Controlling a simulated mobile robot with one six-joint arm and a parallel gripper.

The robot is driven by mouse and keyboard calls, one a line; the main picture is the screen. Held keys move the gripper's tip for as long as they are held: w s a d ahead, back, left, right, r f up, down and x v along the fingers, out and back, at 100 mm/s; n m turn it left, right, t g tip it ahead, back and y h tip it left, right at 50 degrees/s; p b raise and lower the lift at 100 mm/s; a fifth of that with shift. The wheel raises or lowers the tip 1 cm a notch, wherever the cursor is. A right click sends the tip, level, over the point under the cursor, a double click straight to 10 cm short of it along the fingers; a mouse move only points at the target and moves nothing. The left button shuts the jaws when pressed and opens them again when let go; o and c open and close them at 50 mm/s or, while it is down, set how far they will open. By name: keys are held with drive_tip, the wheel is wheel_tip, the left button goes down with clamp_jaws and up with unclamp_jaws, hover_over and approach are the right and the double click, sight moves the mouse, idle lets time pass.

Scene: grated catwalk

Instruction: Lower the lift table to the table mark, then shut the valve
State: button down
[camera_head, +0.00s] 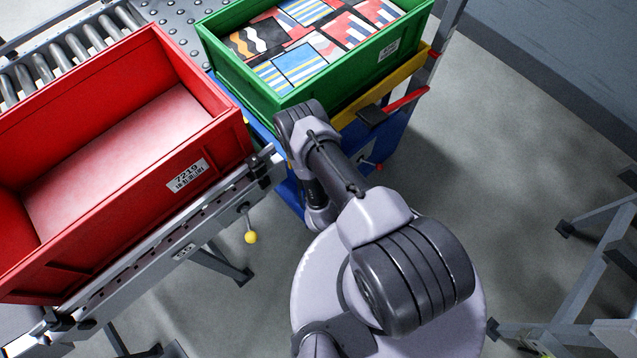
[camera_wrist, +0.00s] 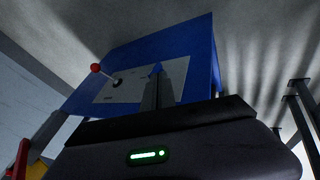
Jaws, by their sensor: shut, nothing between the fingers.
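The lift table has a yellow top edge (camera_head: 385,92) and a blue body (camera_head: 398,140), and carries a green crate (camera_head: 262,92). A small red-knobbed lever (camera_head: 379,167) sticks out low on the blue side. In the wrist view this lever (camera_wrist: 97,69) stands on a pale plate (camera_wrist: 115,92) on the blue panel (camera_wrist: 200,52). My gripper (camera_wrist: 163,76) is shut and empty, in front of the plate and right of the lever, apart from the knob. In the head view my arm hides the fingers. I cannot make out the table mark or surely identify a valve.
A long red handle (camera_head: 405,102) projects beside the yellow edge. An empty red crate (camera_head: 216,156) sits on the conveyor (camera_head: 180,228) at left, with a yellow-knobbed lever (camera_head: 250,237) below. Grey metal legs (camera_head: 590,240) stand at right. The floor between (camera_head: 480,170) is clear.

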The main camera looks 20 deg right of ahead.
drive_tip(key=w+d+f+n+t+b, duration=0.1)
drive_tip(key=w+d+f+b, duration=0.4)
drive_tip(key=w+f+b, duration=0.1)
wheel_tip(320, 180, down, 2)
drive_tip(key=shift+w+f+b, duration=0.25)
drive_tip(key=shift+w+b, duration=0.15)
drive_tip(key=shift+w, duration=0.5)
